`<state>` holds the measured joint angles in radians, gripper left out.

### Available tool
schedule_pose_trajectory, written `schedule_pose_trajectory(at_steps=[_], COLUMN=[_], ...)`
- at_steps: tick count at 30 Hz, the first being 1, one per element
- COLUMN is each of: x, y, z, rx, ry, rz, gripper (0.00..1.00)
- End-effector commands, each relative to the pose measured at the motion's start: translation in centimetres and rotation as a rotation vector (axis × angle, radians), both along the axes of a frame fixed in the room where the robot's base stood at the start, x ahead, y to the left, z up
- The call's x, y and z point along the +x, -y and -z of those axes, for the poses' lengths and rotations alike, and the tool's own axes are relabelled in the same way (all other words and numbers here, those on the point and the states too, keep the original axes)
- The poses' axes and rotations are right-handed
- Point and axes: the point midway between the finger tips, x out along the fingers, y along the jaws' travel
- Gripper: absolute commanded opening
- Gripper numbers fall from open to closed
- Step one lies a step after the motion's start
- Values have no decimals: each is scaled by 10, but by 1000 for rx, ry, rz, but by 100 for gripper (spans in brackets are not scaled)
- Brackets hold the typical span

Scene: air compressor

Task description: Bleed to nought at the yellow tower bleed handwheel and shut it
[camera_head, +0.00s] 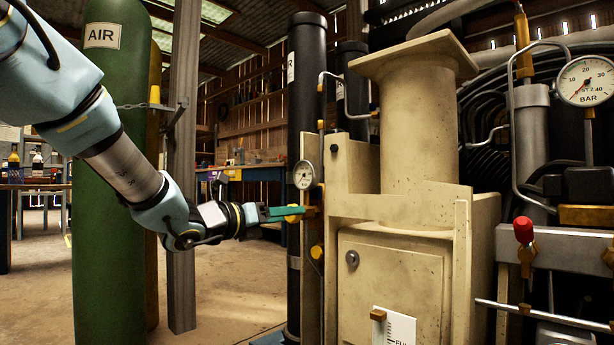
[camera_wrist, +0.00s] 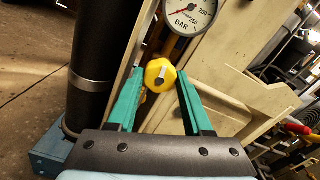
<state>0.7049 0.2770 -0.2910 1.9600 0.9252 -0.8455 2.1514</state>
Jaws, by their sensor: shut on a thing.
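The yellow handwheel (camera_wrist: 160,75) sits between the green fingers of my gripper (camera_wrist: 163,82) in the wrist view. It is a small lobed knob with a pale mark and a dark centre. In the head view my gripper (camera_head: 282,213) reaches from the left and its fingertips are at the yellow handwheel (camera_head: 293,214), which is partly covered. My gripper is shut on it. A white BAR gauge (camera_wrist: 188,16) is just above the handwheel, cut off by the top edge; its needle points to the lower left. The same gauge (camera_head: 305,175) is too small to read in the head view.
A second yellow knob (camera_head: 316,252) is lower on the cream housing (camera_head: 395,260). A black cylinder (camera_head: 306,90) stands close behind my gripper. A green AIR cylinder (camera_head: 110,200) and grey post (camera_head: 184,200) stand left. A larger BAR gauge (camera_head: 586,80) is at right.

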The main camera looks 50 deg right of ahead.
Motion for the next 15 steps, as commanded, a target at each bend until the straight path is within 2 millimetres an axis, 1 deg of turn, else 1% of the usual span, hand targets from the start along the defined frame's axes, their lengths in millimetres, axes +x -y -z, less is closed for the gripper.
schedule_pose_trajectory(at_steps=[2,3,9,15], x=[-1,0,0,0], y=[0,0,0,0], z=[1,1,1,0], rx=[-5,-5,-6,-7], ry=[109,127,119,118], rz=[2,1,0,0], gripper=[0,53,74,74])
